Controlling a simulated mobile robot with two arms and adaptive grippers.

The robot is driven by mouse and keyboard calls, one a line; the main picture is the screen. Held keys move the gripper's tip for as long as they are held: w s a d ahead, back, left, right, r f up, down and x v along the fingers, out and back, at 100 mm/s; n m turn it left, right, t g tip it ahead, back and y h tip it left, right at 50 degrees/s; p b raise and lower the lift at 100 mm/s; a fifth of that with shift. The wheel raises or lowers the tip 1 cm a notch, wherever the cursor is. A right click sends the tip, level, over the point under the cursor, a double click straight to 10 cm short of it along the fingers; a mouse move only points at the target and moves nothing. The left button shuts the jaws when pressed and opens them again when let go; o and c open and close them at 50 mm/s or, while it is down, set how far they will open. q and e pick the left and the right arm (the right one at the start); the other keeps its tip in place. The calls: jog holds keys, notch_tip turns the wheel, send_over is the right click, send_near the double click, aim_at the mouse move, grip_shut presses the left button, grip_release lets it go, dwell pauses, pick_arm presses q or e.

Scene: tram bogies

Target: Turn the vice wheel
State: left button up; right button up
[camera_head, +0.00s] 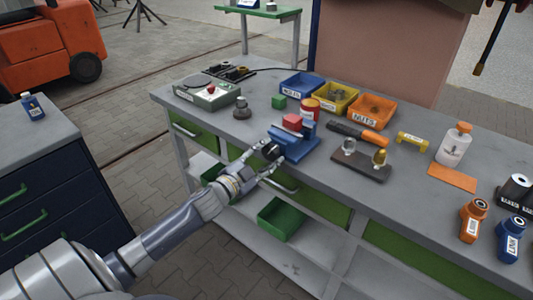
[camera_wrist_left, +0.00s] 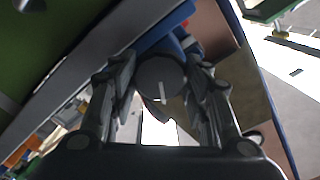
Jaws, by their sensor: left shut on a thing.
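The blue vice (camera_head: 296,146) stands at the front edge of the grey workbench, with a red block (camera_head: 292,121) at its jaws. The dark round vice wheel (camera_head: 271,151) faces out over the front edge. My left gripper (camera_head: 267,160) is at the wheel, with its fingers shut around it. In the left wrist view, the wheel (camera_wrist_left: 160,78) shows as a dark disc with a pale line mark, between the two fingers of my gripper (camera_wrist_left: 160,95). The blue vice body (camera_wrist_left: 165,32) is behind it. My right gripper is not in view.
Blue (camera_head: 301,84), yellow (camera_head: 334,97) and orange (camera_head: 371,110) bins stand behind the vice. An orange-handled tool (camera_head: 358,134) and a dark stand (camera_head: 360,165) lie to its right. A green tray (camera_head: 281,219) is below.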

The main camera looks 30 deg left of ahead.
pick_arm(q)
jog(key=shift+m, duration=1)
jog(key=o, duration=1.1)
jog(key=shift+c, duration=0.2)
jog(key=s, duration=1.2)
jog(key=shift+a, duration=0.4)
